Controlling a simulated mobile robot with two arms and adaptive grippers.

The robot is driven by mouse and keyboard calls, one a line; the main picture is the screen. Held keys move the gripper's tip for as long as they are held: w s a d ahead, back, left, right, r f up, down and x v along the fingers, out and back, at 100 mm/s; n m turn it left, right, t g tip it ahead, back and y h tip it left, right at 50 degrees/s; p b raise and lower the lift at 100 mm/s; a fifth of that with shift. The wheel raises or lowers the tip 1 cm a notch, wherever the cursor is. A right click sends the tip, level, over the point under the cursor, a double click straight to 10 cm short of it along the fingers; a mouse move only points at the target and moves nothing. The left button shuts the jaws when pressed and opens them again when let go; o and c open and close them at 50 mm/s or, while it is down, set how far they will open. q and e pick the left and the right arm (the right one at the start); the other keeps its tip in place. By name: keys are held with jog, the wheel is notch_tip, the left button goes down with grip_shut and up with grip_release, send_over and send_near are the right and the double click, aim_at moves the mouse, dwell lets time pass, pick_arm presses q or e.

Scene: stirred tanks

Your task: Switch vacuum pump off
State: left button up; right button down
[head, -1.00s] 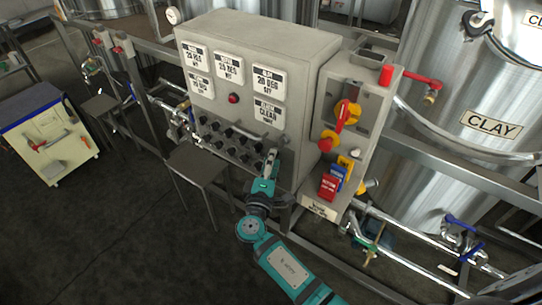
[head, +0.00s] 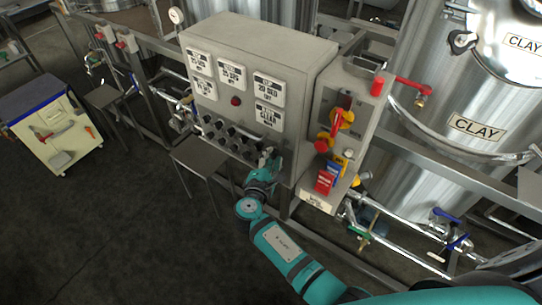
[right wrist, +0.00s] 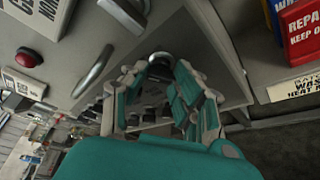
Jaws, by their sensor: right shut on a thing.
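A grey control box (head: 300,60) stands on a metal frame in the head view. Its sloped lower face carries rows of small black knobs (head: 219,134). I cannot read which one is marked for the vacuum pump. My right gripper (head: 270,161) is at the right end of these rows. In the right wrist view, the right gripper (right wrist: 160,68) has its fingertips closed around a small rounded knob (right wrist: 161,58), partly hidden by the fingers. The knob's setting cannot be made out. My left gripper is not in view.
A side panel (head: 352,95) to the right carries a red-and-yellow rotary switch (head: 337,124) and red and blue tags (head: 326,179). A small metal table (head: 200,160) stands in front of the box. Steel tanks (head: 455,90) and pipes are at right. Floor is clear at lower left.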

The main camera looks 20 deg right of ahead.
jog(key=shift+f, duration=0.1)
dwell(0.3)
jog(key=c, duration=1)
grip_release()
jog(key=shift+c, duration=0.2)
jog(key=shift+s+a, duration=0.1)
jog(key=v, duration=1.2)
